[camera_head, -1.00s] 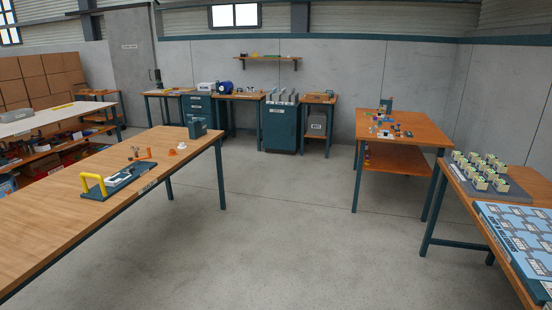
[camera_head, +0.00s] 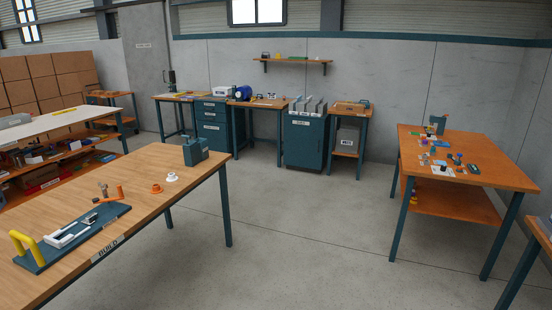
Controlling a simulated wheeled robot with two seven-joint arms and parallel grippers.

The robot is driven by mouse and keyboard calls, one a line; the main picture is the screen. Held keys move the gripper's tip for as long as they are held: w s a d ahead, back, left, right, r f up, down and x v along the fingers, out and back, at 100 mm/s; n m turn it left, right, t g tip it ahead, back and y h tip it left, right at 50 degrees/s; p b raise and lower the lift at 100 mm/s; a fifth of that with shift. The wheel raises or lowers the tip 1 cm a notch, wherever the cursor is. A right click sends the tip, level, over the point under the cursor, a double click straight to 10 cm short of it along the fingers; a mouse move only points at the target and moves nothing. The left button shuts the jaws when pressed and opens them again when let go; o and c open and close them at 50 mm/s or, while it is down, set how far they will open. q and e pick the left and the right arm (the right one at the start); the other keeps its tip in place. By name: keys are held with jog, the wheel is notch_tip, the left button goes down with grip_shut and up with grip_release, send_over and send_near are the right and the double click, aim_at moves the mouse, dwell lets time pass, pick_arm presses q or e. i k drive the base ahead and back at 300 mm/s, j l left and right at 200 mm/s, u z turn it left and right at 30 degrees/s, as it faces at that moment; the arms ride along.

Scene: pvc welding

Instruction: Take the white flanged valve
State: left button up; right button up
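A small white flanged piece (camera_head: 172,177), which looks like the white flanged valve, stands on the wooden table (camera_head: 175,208) at the left, near its right edge. It is too small to make out its details. A small orange flanged piece (camera_head: 156,188) stands just left of it and nearer to me. Neither of my grippers shows in the head view, so whether they are open or shut is hidden.
A dark green block-shaped device (camera_head: 195,152) stands behind the white piece. A green fixture board (camera_head: 72,238) with a yellow handle (camera_head: 22,243) lies nearer on the same table. Another wooden table (camera_head: 465,168) with small parts stands right. The grey floor (camera_head: 300,245) between is clear.

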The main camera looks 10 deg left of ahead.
aim_at(171, 177)
jog(key=i+u, duration=0.15)
jog(key=i, duration=0.8)
jog(key=i+l+u, duration=0.15)
jog(key=i, duration=0.75)
